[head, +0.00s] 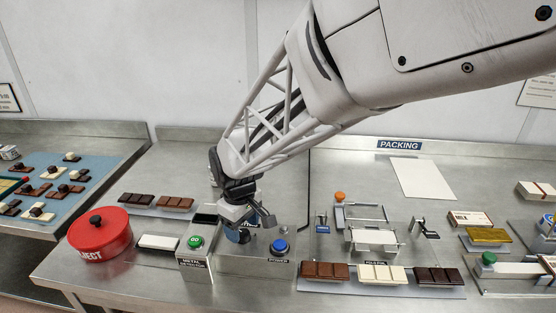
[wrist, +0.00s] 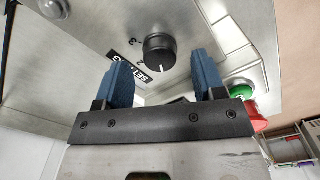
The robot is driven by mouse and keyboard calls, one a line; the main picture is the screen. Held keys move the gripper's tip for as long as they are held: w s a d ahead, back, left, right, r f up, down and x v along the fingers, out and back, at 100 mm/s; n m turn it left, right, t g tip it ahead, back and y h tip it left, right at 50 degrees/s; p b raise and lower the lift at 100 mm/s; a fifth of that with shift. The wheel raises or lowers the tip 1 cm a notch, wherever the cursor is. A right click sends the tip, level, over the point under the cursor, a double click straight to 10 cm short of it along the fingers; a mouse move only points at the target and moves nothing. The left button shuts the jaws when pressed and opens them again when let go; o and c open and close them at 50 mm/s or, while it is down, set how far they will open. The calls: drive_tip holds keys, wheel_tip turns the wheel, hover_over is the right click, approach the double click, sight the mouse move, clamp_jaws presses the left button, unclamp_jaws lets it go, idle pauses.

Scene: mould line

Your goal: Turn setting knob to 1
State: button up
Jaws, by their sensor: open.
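The setting knob (wrist: 160,51) is black and round with a white pointer line. In the wrist view the line points toward the bottom of the picture. A dark label (wrist: 126,62), partly covered by a finger, sits beside it, and a 3 is marked on the panel to its left. My gripper (head: 243,232) is open over the metal panel in the head view. In the wrist view its two blue fingers stand apart, one to each side of the knob; I cannot tell whether they touch it.
A blue power button (head: 279,246) is just right of my gripper, and a green button (head: 195,242) on a box is to its left. A red reject pot (head: 100,233) stands farther left. Chocolate bars (head: 325,270) lie along the front right.

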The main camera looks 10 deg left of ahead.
sight(246, 233)
drive_tip(key=shift+r, duration=3)
drive_tip(key=shift+d, duration=0.1)
drive_tip(key=shift+d+r, duration=0.15)
drive_tip(key=shift+d, duration=0.15)
drive_tip(key=s+d+r+m+t, duration=0.1)
drive_tip(key=s+d+r+m, duration=0.15)
drive_tip(key=d, duration=0.65)
drive_tip(key=s+d+r+m, duration=0.2)
drive_tip(key=s+d+m, duration=0.1)
drive_tip(key=d, duration=0.6)
drive_tip(key=s+d+m+t, duration=0.1)
drive_tip(key=s+d+m, duration=0.5)
drive_tip(key=s+d, duration=0.6)
drive_tip(key=shift+s+d+m+t, duration=0.2)
drive_tip(key=shift+d+m+t, duration=0.15)
drive_tip(key=shift+d, duration=0.7)
